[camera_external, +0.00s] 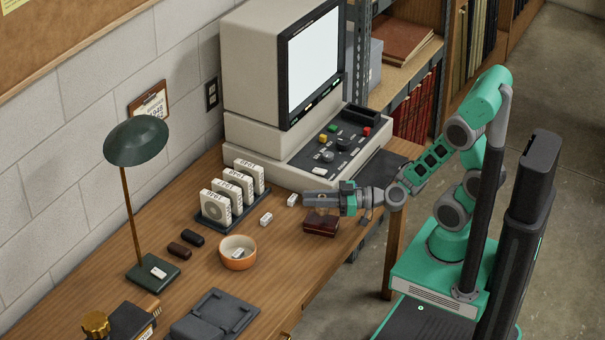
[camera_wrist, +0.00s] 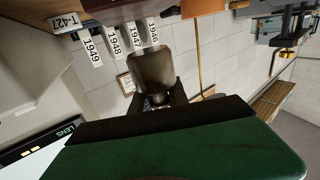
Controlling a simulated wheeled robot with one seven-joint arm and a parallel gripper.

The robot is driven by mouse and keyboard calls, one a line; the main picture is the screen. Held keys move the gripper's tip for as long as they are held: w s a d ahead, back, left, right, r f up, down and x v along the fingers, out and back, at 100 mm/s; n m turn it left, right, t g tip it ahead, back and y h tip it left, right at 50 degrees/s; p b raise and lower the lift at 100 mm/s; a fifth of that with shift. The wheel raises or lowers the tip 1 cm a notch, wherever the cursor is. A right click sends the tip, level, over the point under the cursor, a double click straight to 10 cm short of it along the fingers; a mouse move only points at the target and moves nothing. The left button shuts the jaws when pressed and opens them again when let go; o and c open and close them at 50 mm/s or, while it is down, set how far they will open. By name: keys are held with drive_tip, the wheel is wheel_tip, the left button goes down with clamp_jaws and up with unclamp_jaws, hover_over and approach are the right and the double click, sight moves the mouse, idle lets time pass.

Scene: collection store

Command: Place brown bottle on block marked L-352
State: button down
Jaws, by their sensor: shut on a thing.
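My gripper (camera_external: 322,200) reaches left over the desk, just above a dark red box. In the wrist view its dark jaws (camera_wrist: 157,102) are shut on a smoky brown, translucent thing (camera_wrist: 152,68), which I take to be the brown bottle. I cannot make the bottle out clearly in the external view. Small white blocks lie on the desk, one near my gripper (camera_external: 292,200) and one further left (camera_external: 266,219). A block marked T-427 (camera_wrist: 66,22) shows in the wrist view. I cannot read L-352 on any block.
A dark red box (camera_external: 321,224) is under my gripper. White boxes in a rack (camera_external: 232,190), an orange bowl (camera_external: 238,258) holding a white block, two dark pieces (camera_external: 185,244) and a green lamp (camera_external: 136,141) stand left. A computer console (camera_external: 338,148) is behind.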

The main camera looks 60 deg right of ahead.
drive_tip(key=shift+f+b, duration=0.35)
drive_tip(key=shift+f, duration=1)
drive_tip(key=shift+f, duration=0.2)
drive_tip(key=c, duration=1.3)
unclamp_jaws()
